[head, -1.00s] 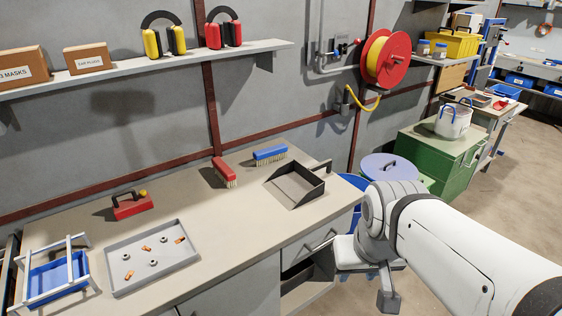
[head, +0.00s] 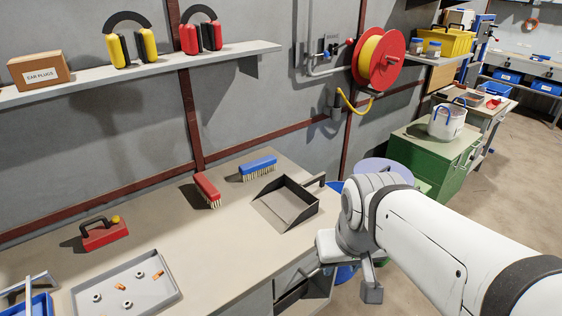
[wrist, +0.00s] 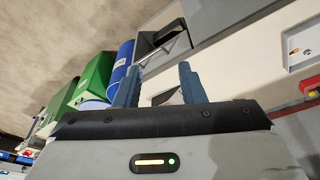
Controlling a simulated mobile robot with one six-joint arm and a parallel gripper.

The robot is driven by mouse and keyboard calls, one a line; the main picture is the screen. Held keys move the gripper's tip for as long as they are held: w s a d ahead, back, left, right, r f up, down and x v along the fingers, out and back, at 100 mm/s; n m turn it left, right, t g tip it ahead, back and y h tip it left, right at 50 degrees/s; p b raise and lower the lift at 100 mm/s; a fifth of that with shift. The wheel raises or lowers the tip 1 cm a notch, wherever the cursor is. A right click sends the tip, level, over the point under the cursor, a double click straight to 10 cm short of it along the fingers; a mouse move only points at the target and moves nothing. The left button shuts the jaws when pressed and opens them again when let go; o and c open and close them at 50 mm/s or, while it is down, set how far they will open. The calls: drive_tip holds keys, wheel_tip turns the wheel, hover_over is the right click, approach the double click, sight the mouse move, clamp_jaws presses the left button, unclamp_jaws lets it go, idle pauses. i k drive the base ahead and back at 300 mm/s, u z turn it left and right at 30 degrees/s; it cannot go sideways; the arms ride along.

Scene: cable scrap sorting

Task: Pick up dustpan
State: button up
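The dustpan (head: 287,203) is dark grey with raised sides and a black handle at its upper right. It lies on the workbench (head: 225,245) near the right end in the head view. In the wrist view my gripper (wrist: 158,76) has two blue fingers set well apart, with nothing held. A dark and pale shape shows between the fingers, partly covered by the gripper body; it may be the dustpan, but I cannot be sure.
A red brush (head: 207,190) and a blue brush (head: 258,168) lie left of the dustpan. A grey tray (head: 160,300) with washers and copper bits and a red block (head: 104,235) are further left. A drawer (head: 305,290) stands open under the bench. A green cabinet (head: 430,165) is right.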

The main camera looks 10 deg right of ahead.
sight(285, 203)
drive_tip(key=i, duration=0.55)
drive_tip(key=u, duration=1.4)
drive_tip(key=k, duration=1.8)
drive_tip(key=z, duration=1.3)
drive_tip(key=i, duration=1)
